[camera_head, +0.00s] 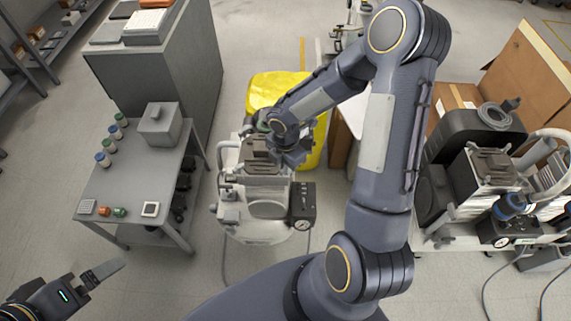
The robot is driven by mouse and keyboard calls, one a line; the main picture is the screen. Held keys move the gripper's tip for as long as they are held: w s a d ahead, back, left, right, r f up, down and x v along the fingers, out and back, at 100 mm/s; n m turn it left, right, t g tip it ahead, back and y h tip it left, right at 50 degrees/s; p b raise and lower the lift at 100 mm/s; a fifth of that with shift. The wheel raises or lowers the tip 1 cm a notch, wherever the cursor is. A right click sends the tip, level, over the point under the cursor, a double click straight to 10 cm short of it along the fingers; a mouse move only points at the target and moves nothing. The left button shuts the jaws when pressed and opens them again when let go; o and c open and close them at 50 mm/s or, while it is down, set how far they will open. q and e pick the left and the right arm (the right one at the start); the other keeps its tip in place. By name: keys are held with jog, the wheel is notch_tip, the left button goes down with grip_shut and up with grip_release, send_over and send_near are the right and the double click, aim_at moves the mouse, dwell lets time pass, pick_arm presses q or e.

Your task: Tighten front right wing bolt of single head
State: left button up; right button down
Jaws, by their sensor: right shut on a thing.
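The single head compressor (258,205) stands on the floor in the middle of the head view, a pale tank with a dark ribbed head (262,158) on top and a dark box with a gauge (303,205) on its right side. My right gripper (268,146) reaches down from the right to the top of that head. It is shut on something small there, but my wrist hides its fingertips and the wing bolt. My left gripper (103,271) is at the lower left, away from the compressor; its jaw opening is unclear.
A grey table (135,200) with small jars and a grey box (160,124) stands to the left. A yellow bin (277,90) is close behind the compressor. Another compressor unit (485,185) and cardboard boxes (530,65) stand at the right. Cables lie on the floor.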

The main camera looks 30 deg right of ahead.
jog(key=m+b, duration=0.3)
jog(key=m, duration=0.2)
jog(key=shift+f, duration=0.15)
jog(key=m+b, duration=0.3)
jog(key=m, duration=0.2)
jog(key=shift+m, duration=0.4)
jog(key=m+b, duration=0.1)
jog(key=m, duration=0.2)
jog(key=shift+b, duration=0.3)
jog(key=shift+m+b, duration=0.45)
jog(key=shift+m, duration=1.55)
jog(key=shift+r, duration=0.2)
jog(key=c, duration=1.5)
grip_release()
